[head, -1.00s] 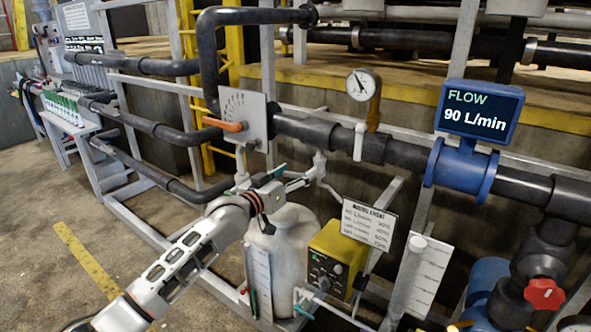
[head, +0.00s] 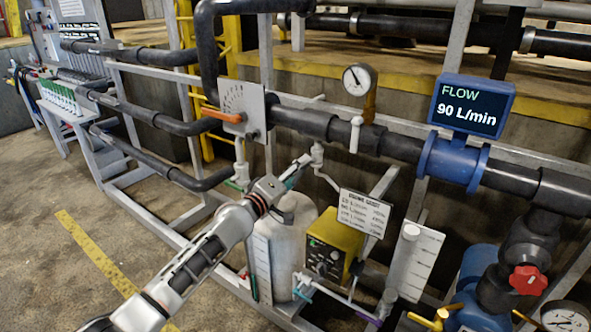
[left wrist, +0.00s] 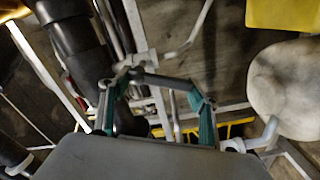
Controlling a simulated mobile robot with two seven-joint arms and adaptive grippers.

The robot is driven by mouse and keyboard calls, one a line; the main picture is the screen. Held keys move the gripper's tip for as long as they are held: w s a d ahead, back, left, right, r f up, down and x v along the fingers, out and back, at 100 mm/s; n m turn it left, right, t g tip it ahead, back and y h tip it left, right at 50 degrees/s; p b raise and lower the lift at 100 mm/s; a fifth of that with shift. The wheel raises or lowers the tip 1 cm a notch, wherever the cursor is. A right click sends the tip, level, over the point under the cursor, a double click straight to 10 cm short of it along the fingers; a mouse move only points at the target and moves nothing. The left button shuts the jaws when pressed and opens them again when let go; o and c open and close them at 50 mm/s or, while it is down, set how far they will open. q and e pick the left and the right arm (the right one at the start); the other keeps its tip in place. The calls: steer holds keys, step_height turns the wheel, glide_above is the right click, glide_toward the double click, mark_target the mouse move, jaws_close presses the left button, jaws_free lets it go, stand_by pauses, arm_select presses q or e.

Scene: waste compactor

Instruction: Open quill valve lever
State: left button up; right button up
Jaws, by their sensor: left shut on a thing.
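My left gripper (head: 298,166) reaches from the lower left to a thin grey fitting (head: 317,152) above the white tank. In the left wrist view, its teal-padded fingers (left wrist: 157,115) show beyond the grey housing. A slim grey bar (left wrist: 160,80) lies across at the fingertips. The gripper is shut on this bar, which seems to be the quill valve lever; in the head view the fingers mostly hide it. The flow display (head: 471,107) reads 90 L/min. My right gripper is not in view.
The white tank (head: 290,240) and yellow pump (head: 333,246) stand close below the gripper. An orange lever (head: 222,115) on a dial plate, black pipes and a pressure gauge (head: 358,78) are above. A red handwheel (head: 528,279) is at right. Floor at left is clear.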

arm_select(q)
steer(key=n, duration=0.3)
steer(key=d+n, duration=0.1)
steer(key=shift+s+f+n+p, duration=0.35)
steer(key=shift+s+n+p, duration=0.05)
steer(key=shift+d, duration=0.1)
stand_by(0.3)
steer(key=o, duration=1.6)
steer(key=shift+s, duration=0.1)
steer(key=shift+s+a, duration=0.35)
steer(key=shift+s, duration=0.2)
steer(key=v, duration=1)
steer(key=shift+s+a, duration=0.2)
steer(key=shift+a, duration=0.05)
